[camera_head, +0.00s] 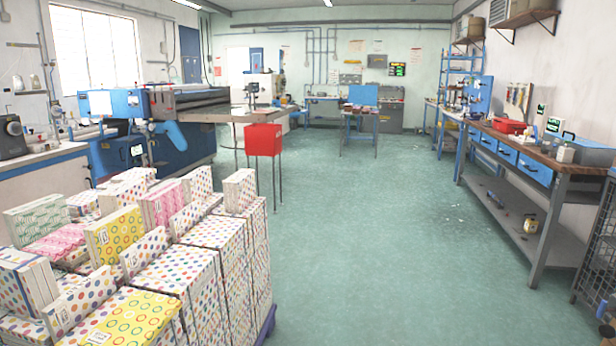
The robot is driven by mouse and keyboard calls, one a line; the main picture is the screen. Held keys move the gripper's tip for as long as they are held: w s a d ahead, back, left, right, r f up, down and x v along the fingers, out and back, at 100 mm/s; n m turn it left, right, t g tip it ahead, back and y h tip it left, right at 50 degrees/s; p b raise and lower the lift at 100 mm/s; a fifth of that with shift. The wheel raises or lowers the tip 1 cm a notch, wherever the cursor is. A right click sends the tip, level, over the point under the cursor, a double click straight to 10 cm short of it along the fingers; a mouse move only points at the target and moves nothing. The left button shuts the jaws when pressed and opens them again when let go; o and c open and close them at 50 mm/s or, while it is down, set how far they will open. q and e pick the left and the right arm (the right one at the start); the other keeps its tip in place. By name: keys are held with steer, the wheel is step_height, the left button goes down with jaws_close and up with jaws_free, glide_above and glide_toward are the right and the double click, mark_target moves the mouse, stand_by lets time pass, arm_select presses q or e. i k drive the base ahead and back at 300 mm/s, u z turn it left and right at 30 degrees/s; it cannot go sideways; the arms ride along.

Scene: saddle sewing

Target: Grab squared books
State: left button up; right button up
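Many square-shaped books or boxed sets with dotted covers are stacked at the lower left. A yellow one with coloured rings (118,238) stands tilted near the middle of the stack. A pink one (163,205) stands behind it, and a white dotted one (240,190) stands at the stack's right back corner. Another yellow ringed one (132,318) lies flat at the front. A green-patterned one (38,220) is at the left. Neither of my grippers shows in the head view.
The stack rests on a purple base (267,325). A blue machine (180,130) is at the left back. A workbench with blue drawers (525,165) lines the right. The green floor (375,240) between is clear.

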mark_target(198, 185)
steer(key=z, duration=0.55)
steer(key=i, duration=1.65)
steer(key=u, duration=0.9)
steer(key=i, duration=0.85)
steer(key=u, duration=0.6)
